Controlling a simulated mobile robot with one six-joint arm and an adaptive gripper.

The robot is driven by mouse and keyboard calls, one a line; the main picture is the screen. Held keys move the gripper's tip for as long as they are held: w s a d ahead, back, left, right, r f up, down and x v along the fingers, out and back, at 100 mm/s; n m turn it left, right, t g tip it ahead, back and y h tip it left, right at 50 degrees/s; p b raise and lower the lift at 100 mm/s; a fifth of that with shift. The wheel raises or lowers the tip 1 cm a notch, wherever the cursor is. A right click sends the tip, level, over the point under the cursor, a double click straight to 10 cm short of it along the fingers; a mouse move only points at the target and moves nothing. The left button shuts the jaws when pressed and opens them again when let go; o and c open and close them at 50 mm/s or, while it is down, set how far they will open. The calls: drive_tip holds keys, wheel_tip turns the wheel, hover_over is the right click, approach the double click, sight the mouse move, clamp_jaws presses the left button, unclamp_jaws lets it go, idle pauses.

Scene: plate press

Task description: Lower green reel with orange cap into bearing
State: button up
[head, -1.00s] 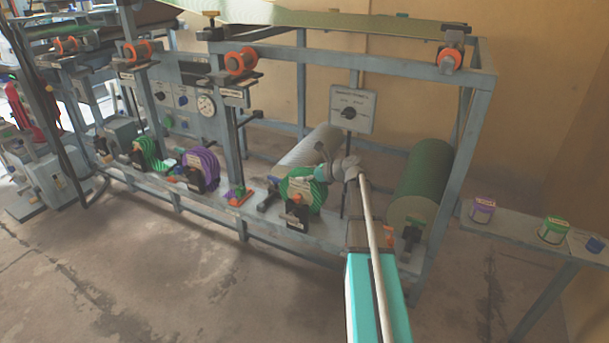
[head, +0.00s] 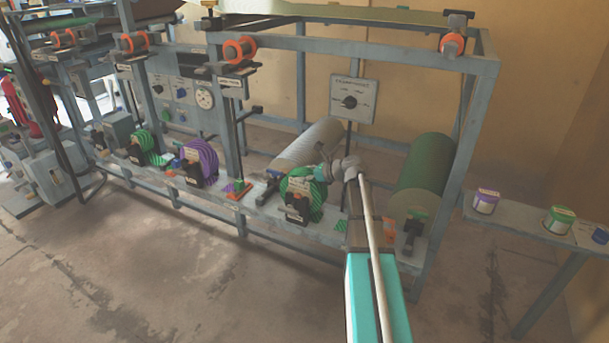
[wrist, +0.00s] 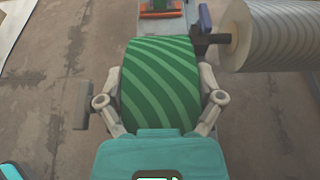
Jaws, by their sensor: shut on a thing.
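The green striped reel (head: 301,194) is at the front of the machine bed, at the dark bearing block (head: 298,209). It also fills the middle of the wrist view (wrist: 160,82). My gripper (head: 322,173) is shut on the reel; in the wrist view its fingers (wrist: 160,95) press on both sides. The reel is at the bearing, but I cannot tell whether it is fully seated. An orange cap on this reel cannot be made out; a small orange part (head: 390,229) shows to the right of my arm.
A grey-white roller (head: 310,147) lies behind the reel and a green roller (head: 424,175) to the right. A purple reel (head: 201,163) and a smaller green reel (head: 144,146) sit further left. Paint pots stand on the side table (head: 520,220). The frame's uprights stand nearby.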

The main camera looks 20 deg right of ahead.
drive_tip(key=o, duration=1.1)
drive_tip(key=shift+c, duration=0.2)
drive_tip(key=shift+r, duration=0.1)
